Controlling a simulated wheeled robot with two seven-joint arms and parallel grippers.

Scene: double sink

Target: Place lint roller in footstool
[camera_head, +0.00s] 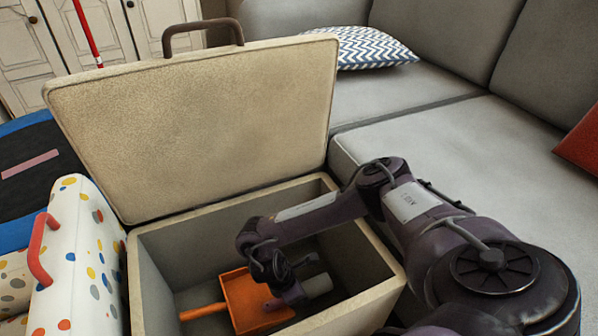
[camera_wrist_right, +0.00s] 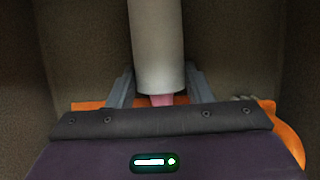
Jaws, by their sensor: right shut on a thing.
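The footstool (camera_head: 146,270) is an open beige box, its padded lid (camera_head: 200,120) tilted up at the back. My right gripper (camera_head: 297,290) reaches down inside the box. In the right wrist view its two fingers (camera_wrist_right: 160,92) are shut on the lint roller, one on each side of its pink handle. The lint roller (camera_wrist_right: 157,45) has a light grey cylinder pointing away from the gripper. In the head view the roller's pale cylinder (camera_head: 318,285) shows inside the box near the right wall. I cannot tell whether it touches the floor. My left gripper is not in view.
An orange dustpan (camera_head: 245,296) lies inside the footstool, under and beside my right gripper. A grey sofa (camera_head: 470,150) stands to the right, with a zigzag cushion (camera_head: 365,48). A polka-dot item with a red handle (camera_head: 85,250) stands close on the left.

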